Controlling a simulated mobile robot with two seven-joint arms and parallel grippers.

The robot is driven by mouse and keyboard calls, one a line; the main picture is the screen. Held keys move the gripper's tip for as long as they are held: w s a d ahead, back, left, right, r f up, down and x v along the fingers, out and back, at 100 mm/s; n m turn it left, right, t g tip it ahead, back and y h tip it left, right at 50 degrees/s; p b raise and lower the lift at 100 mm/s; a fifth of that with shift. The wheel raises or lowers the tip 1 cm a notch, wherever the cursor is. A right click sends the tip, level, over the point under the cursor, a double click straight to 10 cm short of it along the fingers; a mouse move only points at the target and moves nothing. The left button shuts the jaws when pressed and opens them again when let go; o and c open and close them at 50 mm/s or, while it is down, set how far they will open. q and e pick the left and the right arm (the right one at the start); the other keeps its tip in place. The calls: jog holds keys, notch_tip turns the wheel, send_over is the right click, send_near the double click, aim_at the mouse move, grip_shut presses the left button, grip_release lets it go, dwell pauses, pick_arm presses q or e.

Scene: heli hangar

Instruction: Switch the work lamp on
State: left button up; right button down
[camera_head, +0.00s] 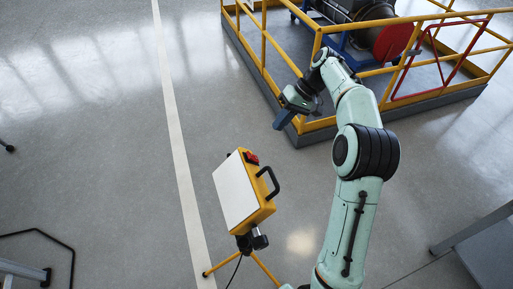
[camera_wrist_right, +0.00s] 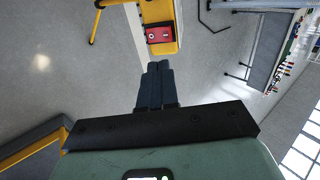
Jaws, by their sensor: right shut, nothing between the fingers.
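The work lamp (camera_head: 235,192) is a yellow box with a large white panel and a black handle, standing on a yellow tripod. A red switch (camera_head: 250,157) sits on its top edge. In the right wrist view the lamp (camera_wrist_right: 155,12) is at the top, with its red switch (camera_wrist_right: 159,34) facing me. My right gripper (camera_head: 282,119) is shut and empty, beyond the lamp towards the railing and apart from it. In the right wrist view its closed fingers (camera_wrist_right: 159,68) point towards the switch with a gap between. My left gripper is not in view.
A platform with a yellow railing (camera_head: 262,55) and an engine (camera_head: 365,25) stands behind my right arm. A cable runs down by the tripod. A bench with small items (camera_wrist_right: 270,50) is far off in the wrist view.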

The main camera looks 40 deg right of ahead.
jog(key=b, duration=0.1)
send_near(251, 155)
notch_tip(251, 155, down, 3)
jog(key=a+f, duration=0.1)
jog(key=w+a+f, duration=0.1)
jog(key=shift+a, duration=0.4)
jog(key=shift+w+a+f, duration=0.2)
jog(key=shift+a+f, duration=0.1)
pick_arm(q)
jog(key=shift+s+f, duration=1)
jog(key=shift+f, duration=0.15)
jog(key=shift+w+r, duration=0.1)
pick_arm(e)
jog(key=shift+w+a+f+h, duration=0.1)
jog(key=shift+a+f+h, duration=0.05)
jog(key=shift+a+h, duration=0.15)
jog(key=shift+d, duration=0.15)
jog(key=shift+s+d+f, duration=0.25)
jog(key=shift+d, duration=0.35)
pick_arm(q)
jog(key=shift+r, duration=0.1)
pick_arm(e)
jog(key=shift+r, duration=0.15)
